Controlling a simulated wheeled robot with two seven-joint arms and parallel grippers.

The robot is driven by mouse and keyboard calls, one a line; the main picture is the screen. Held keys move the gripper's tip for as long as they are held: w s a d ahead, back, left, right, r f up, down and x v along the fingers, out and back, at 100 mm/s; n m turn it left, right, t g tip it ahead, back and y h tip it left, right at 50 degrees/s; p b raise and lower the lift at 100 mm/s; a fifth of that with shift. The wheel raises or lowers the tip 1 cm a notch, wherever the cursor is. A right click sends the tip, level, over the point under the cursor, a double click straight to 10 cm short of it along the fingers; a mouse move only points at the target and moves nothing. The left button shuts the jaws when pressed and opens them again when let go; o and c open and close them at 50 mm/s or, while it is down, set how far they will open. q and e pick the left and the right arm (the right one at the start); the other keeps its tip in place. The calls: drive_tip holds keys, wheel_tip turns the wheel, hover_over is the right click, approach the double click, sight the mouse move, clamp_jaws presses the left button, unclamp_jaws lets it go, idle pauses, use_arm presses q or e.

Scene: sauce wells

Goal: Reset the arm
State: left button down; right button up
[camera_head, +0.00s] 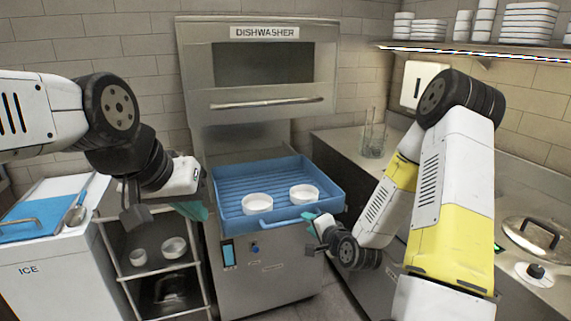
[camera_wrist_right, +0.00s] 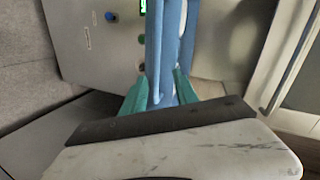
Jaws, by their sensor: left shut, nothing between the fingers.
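My left gripper (camera_head: 192,211) hangs to the left of the blue dish rack (camera_head: 330,178), near its left wall; its teal fingers are shut and empty. My right gripper (camera_head: 314,217) is at the front of the rack, by the rack's front handle (camera_head: 285,223). In the right wrist view its teal fingers (camera_wrist_right: 162,85) lie on either side of a blue bar of the rack; whether they press on it I cannot tell. The rack sits level at the dishwasher (camera_head: 250,75) opening and holds two white bowls (camera_head: 257,204) (camera_head: 304,194).
A shelf cart (camera_head: 160,285) with small white bowls stands at the lower left, next to the white ice bin (camera_head: 50,270). A steel counter (camera_head: 345,143) with a glass container (camera_head: 374,138) is on the right. A wall shelf (camera_head: 480,53) holds stacked dishes.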

drive_tip(key=s+d+r+n+g+h, duration=0.2)
drive_tip(key=s+r+n, duration=0.15)
drive_tip(key=r, duration=0.35)
drive_tip(key=s+d+r+n+g+h, duration=0.1)
drive_tip(key=s+d+r+n+g, duration=0.2)
drive_tip(key=r, duration=0.4)
drive_tip(key=s+r+n+g, duration=0.1)
drive_tip(key=s+r, duration=0.4)
drive_tip(key=s, duration=0.5)
drive_tip(key=s+r+n, duration=0.4)
drive_tip(key=s, duration=0.5)
drive_tip(key=shift+s+a+r+g, duration=0.35)
drive_tip(key=shift+r+g, duration=0.05)
